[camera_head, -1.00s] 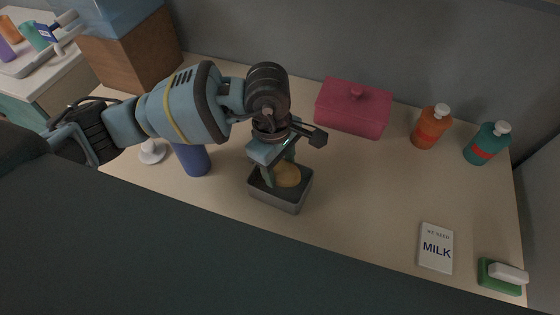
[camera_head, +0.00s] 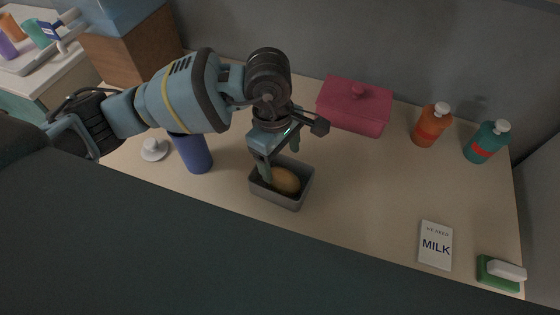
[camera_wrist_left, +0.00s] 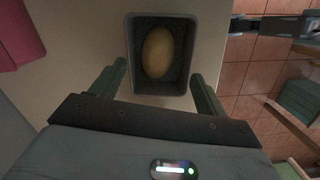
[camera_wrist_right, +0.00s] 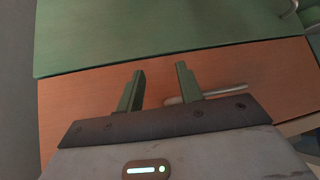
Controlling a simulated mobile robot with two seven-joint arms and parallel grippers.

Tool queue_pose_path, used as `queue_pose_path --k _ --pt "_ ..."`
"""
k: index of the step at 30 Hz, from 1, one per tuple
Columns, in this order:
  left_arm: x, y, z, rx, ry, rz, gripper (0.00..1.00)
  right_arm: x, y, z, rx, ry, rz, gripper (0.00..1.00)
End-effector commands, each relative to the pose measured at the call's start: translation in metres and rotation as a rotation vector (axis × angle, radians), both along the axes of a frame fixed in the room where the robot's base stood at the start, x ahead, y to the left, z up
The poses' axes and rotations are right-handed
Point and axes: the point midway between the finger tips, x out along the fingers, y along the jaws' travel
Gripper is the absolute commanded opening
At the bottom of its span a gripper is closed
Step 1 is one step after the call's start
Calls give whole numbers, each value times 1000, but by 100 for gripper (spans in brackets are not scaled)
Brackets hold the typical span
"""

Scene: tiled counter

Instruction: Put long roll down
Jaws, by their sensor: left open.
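The long roll (camera_head: 286,180), a smooth golden-brown oval, lies in a small grey open tin (camera_head: 297,203) on the counter. In the left wrist view the roll (camera_wrist_left: 157,52) rests lengthwise inside the tin (camera_wrist_left: 135,85), apart from the fingers. My left gripper (camera_head: 280,165) is open and empty just above the tin, its fingers spread wider than the roll. My right gripper (camera_wrist_right: 160,70) shows only in its own wrist view, fingers apart with nothing between them, over an orange-brown surface.
A blue cylinder (camera_head: 196,155) and a white knobbed item (camera_head: 154,149) stand left of the tin. A pink lidded box (camera_head: 352,108), orange bottle (camera_head: 431,125) and teal bottle (camera_head: 486,142) stand behind. A milk note (camera_head: 435,245) and green sponge (camera_head: 497,274) lie right. The counter's middle right is clear.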

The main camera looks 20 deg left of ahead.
Motion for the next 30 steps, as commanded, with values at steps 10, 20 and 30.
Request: queue_pose_path --k 10,20,30 --pt "3 9 69 2 -1 -1 75 -2 -2 -2 -5 5 5 36" --pt "3 12 103 1 4 0 75 -2 -2 -2 -4 5 4 36" --pt "3 13 104 1 5 -1 75 -2 0 -2 0 6 -1 36"
